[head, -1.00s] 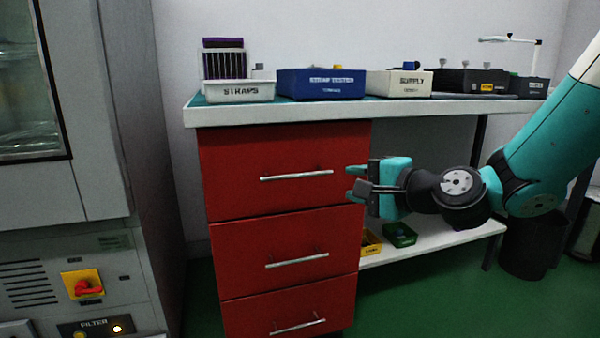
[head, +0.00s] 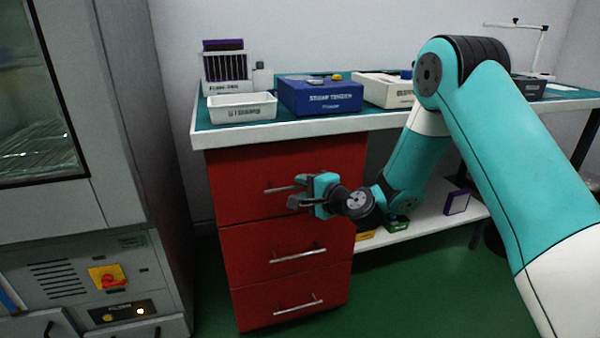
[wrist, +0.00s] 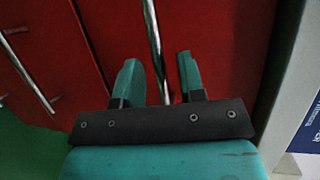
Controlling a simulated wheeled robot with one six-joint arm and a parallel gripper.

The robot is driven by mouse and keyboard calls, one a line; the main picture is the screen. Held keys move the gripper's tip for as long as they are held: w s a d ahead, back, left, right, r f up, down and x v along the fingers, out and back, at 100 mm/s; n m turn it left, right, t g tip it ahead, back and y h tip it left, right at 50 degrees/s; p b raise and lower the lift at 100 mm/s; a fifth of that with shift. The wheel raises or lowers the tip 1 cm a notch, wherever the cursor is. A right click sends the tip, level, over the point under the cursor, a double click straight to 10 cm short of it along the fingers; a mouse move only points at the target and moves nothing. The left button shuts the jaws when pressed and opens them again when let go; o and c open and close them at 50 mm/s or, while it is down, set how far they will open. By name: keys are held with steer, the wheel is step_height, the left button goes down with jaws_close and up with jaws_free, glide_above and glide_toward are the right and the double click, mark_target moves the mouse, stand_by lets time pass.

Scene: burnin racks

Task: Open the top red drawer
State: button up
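The top red drawer (head: 238,170) is the uppermost of three in the cabinet under the bench and looks shut. Its silver bar handle (head: 277,190) is partly hidden by my gripper (head: 296,192), which is in front of the drawer at the handle's right part. In the wrist view, my gripper (wrist: 157,62) is open, one finger on each side of the handle (wrist: 153,35). The handle runs between the fingers with gaps showing on both sides. I cannot tell how far the fingertips reach past the bar.
Two lower red drawers (head: 262,285) with silver handles look shut. A grey machine (head: 70,230) stands to the left. A white tray (head: 228,117) and a blue box (head: 310,108) sit on the bench. Green floor (head: 405,300) is clear to the right.

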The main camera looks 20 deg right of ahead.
steer(key=shift+p+x, duration=0.3)
steer(key=shift+x, duration=0.6)
steer(key=shift+c, duration=0.3)
jaws_close()
steer(key=shift+s, duration=0.1)
